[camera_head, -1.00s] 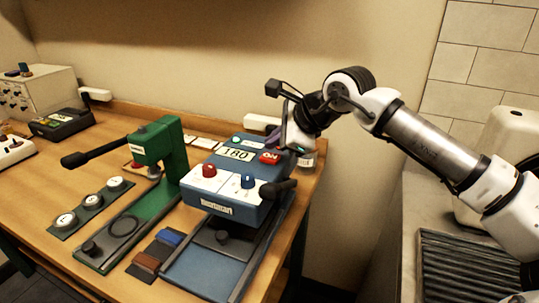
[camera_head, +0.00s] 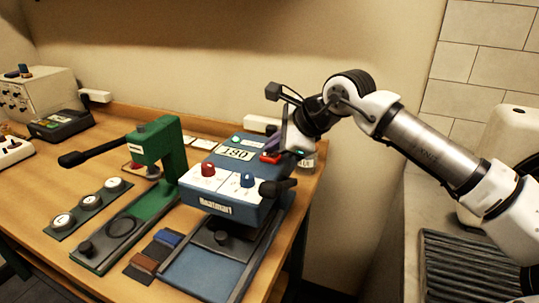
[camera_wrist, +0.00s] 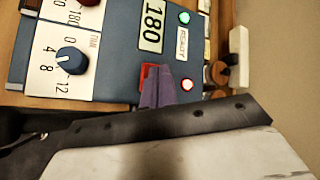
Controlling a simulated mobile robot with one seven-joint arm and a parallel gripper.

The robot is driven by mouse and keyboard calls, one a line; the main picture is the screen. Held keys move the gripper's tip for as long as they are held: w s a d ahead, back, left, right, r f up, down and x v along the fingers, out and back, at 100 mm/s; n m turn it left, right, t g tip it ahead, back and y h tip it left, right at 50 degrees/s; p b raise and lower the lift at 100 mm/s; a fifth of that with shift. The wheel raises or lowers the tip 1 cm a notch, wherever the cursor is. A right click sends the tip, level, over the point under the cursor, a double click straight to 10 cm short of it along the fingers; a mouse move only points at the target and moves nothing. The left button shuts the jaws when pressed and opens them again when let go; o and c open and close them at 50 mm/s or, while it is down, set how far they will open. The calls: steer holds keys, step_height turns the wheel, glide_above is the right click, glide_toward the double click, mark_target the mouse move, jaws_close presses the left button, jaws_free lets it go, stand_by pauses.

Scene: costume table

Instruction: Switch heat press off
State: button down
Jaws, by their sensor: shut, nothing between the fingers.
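The blue heat press (camera_head: 222,208) stands near the right end of the wooden table. Its display (camera_head: 237,153) reads 180. The red switch (camera_head: 270,158) is on its top right; in the wrist view the switch (camera_wrist: 146,76) is mostly hidden behind my fingers. My gripper (camera_head: 274,148) is shut and empty, with its purple fingertips (camera_wrist: 158,84) at the switch. They look touching or very close; I cannot tell which. The switch's position is not readable. A red lamp (camera_wrist: 187,85) and a green lamp (camera_wrist: 184,17) beside READY are bright.
The press has a red knob (camera_head: 208,169), a blue knob (camera_head: 247,180) and a dark handle (camera_head: 280,187) at its front right. A green press (camera_head: 158,150) with a long black lever stands left. A white power block (camera_head: 262,124) is behind.

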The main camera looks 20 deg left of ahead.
mark_target(274, 157)
steer(key=shift+f+b, duration=0.35)
steer(key=shift+f, duration=0.05)
steer(key=shift+r, duration=0.2)
steer(key=shift+r+p, duration=0.5)
steer(key=shift+r, duration=0.3)
steer(key=shift+r, duration=0.1)
steer(key=shift+r+p, duration=1.6)
steer(key=shift+r, duration=1.3)
